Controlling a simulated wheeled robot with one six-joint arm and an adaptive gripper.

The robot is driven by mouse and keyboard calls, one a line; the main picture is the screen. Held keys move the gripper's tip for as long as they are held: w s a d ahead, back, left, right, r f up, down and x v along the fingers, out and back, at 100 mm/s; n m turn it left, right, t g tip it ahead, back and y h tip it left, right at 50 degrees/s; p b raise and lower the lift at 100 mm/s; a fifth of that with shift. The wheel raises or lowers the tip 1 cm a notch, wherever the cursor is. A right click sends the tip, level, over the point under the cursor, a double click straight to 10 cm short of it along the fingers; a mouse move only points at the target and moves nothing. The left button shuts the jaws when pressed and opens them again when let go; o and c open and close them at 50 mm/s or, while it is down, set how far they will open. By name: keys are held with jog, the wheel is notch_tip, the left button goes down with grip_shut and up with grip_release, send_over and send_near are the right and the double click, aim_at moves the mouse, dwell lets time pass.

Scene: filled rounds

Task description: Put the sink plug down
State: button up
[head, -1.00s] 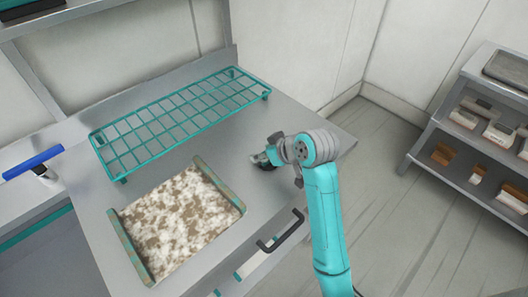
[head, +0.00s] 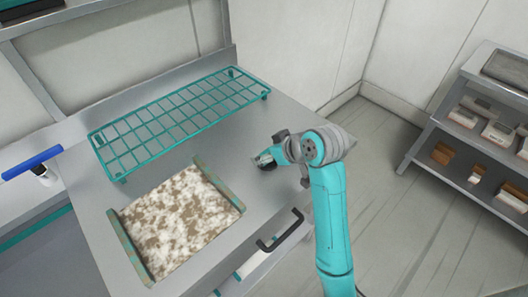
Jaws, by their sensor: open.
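The sink plug (head: 265,174) appears as a small dark round thing on the grey metal counter, right of the tray. It is small and partly hidden by my gripper, so its details are unclear. My gripper (head: 266,160) is open just above and beside the dark thing, with its fingers pointing left and down. I cannot tell whether a finger still touches it.
A teal wire rack (head: 180,118) stands along the back of the counter. A tray with a mottled white-brown surface (head: 178,222) lies at the front left. A black handle (head: 281,232) juts from the counter's front. A blue-handled tool (head: 32,164) is at far left.

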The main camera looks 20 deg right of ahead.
jog(key=v, duration=0.8)
jog(key=shift+s+r, duration=0.2)
jog(key=shift+r, duration=0.15)
jog(key=shift+o, duration=0.8)
jog(key=shift+s+d, duration=0.1)
jog(key=shift+s, duration=0.1)
jog(key=x, duration=0.6)
jog(key=shift+s+d+f, duration=0.25)
jog(key=shift+f, duration=0.15)
jog(key=shift+r+x, duration=0.2)
jog(key=shift+x, duration=2.45)
jog(key=shift+w+a, duration=0.15)
jog(key=shift+a, duration=0.05)
jog(key=shift+c, duration=0.3)
jog(key=c, duration=1.3)
